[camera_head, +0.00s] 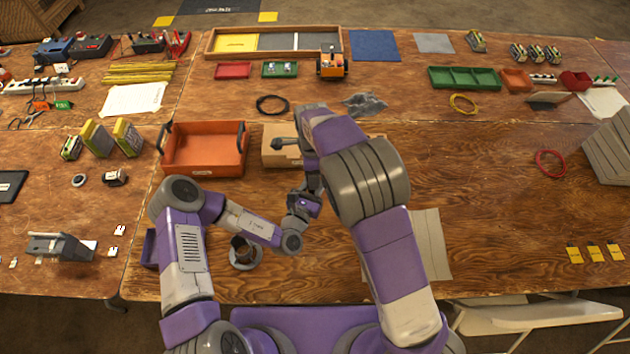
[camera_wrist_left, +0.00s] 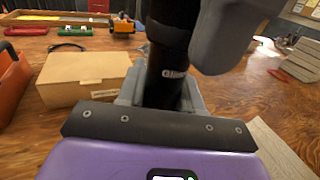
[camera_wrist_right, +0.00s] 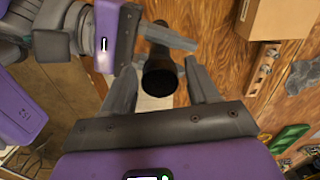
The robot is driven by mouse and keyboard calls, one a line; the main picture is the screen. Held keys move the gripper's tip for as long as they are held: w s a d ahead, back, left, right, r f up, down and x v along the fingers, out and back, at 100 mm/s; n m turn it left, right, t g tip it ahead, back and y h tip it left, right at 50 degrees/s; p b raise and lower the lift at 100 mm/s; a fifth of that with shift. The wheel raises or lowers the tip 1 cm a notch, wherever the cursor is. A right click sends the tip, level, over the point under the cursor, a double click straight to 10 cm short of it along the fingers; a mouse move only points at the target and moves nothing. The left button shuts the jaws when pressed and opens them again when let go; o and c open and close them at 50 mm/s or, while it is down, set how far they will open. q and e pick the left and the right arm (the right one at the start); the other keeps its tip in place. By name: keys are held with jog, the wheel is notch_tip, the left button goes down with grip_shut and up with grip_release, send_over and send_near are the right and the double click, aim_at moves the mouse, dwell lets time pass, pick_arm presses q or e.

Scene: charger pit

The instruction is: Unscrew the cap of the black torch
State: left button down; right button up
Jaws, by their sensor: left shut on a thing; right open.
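The black torch (camera_wrist_left: 170,62) stands about upright in the left wrist view, with white lettering on its side. My left gripper (camera_wrist_left: 160,95) is shut on its body; it also shows in the head view (camera_head: 303,203). In the right wrist view the torch's round dark end (camera_wrist_right: 160,78) faces the camera. My right gripper (camera_wrist_right: 160,88) is open above it, one finger on each side of that end. I cannot tell whether the fingers touch it. In the head view my arms mostly hide the torch, and I cannot make out the seam of the cap.
A cardboard box (camera_wrist_left: 85,78) and an orange bin (camera_head: 205,170) stand behind and to the left of the grippers. A round grey item (camera_head: 243,262) lies near the table's front edge by my left arm. The table to the right (camera_head: 490,210) is largely clear.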

jog(key=c, duration=1)
jog(key=n, duration=0.3)
jog(key=shift+n, duration=1.4)
jog(key=shift+n, duration=0.9)
jog(key=n, duration=0.4)
